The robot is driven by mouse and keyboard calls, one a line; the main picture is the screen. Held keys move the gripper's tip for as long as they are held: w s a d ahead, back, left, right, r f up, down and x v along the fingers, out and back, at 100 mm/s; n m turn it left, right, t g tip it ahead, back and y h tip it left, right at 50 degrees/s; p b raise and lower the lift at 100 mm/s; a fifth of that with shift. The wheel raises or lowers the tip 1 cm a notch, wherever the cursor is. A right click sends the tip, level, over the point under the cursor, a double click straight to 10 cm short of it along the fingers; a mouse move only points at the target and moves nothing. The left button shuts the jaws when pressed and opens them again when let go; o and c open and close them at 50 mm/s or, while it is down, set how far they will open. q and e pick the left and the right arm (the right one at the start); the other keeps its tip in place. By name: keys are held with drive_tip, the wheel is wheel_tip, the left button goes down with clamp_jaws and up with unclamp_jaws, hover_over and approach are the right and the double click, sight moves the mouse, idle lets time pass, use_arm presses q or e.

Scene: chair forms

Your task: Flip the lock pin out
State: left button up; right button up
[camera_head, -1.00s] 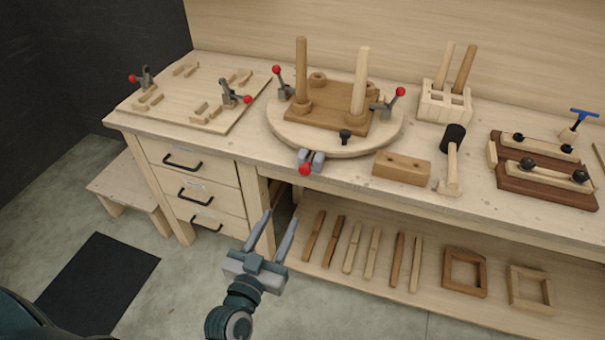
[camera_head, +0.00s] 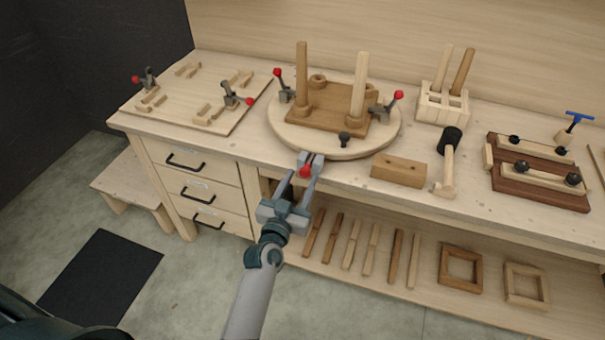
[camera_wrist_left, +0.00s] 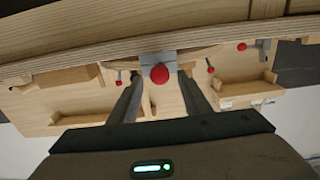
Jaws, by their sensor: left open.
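The lock pin has a red ball knob (camera_head: 305,171) and a grey metal bracket (camera_head: 318,158) at the bench's front edge, just below the round turntable (camera_head: 290,138). My left gripper (camera_head: 304,172) is open, with its two fingers on either side of the red knob in the head view. In the left wrist view, the red knob (camera_wrist_left: 159,74) and grey bracket (camera_wrist_left: 147,59) appear between the spread fingers (camera_wrist_left: 160,95), near their tips. No contact shows there. My right gripper is not in view.
The turntable bears a brown board (camera_head: 330,118) with two upright legs and red-knobbed clamps. A wooden block (camera_head: 399,170) and a mallet (camera_head: 447,165) lie to the right. A clamp board (camera_head: 190,105) lies left. Drawers (camera_head: 200,190) and a lower shelf with wooden parts are below.

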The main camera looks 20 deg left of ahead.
use_arm(q)
drive_tip(key=shift+w, duration=1)
clamp_jaws()
drive_tip(key=shift+s+p, duration=0.55)
drive_tip(key=shift+s, duration=0.85)
drive_tip(key=shift+w+f, duration=0.1)
